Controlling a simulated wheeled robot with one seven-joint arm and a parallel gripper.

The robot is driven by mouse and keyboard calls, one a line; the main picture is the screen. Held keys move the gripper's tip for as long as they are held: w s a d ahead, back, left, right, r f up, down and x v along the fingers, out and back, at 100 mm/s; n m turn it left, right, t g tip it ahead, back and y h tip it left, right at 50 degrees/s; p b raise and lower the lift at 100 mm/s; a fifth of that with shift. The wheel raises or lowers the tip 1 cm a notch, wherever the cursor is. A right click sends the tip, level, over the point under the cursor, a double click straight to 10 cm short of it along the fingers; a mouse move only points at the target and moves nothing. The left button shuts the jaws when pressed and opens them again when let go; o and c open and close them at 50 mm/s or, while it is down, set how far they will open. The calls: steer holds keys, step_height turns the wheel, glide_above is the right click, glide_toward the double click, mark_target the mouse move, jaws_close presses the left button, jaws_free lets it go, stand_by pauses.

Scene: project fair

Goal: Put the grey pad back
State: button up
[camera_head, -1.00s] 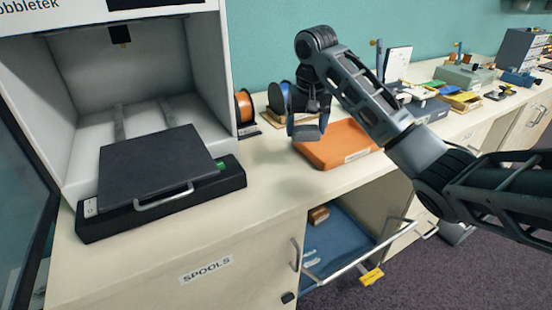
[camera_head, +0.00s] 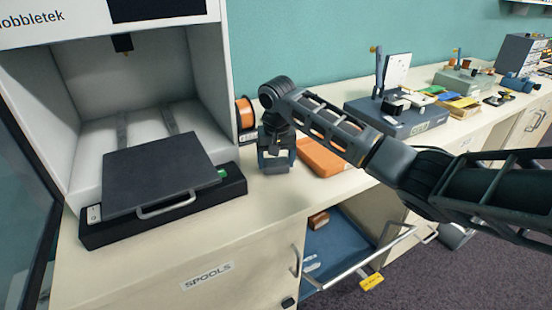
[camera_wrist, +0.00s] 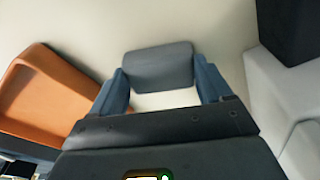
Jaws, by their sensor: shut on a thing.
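My gripper (camera_head: 275,158) is shut on the grey pad, above the counter between the printer and the orange tray. In the wrist view the grey pad (camera_wrist: 160,65) is a flat, rounded grey block spanning the two blue fingers, with pale counter beyond it. In the head view the fingers and the pad blend together, so its outline is hard to tell. The gap between pad and counter is hard to judge.
The open-fronted printer with its dark plate (camera_head: 160,172) stands left. The orange tray (camera_head: 322,157) lies right, partly behind my arm. An orange spool (camera_head: 245,113) stands behind. An open blue drawer (camera_head: 345,238) juts out below. Counter in front of my gripper is clear.

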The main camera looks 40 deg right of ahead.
mark_target(277, 167)
steer(key=shift+f, duration=0.15)
steer(key=o, duration=1)
steer(key=shift+o, duration=0.2)
step_height(277, 167, up, 12)
steer(key=s+a, duration=0.1)
steer(key=shift+s, duration=0.2)
steer(key=shift+b, duration=0.3)
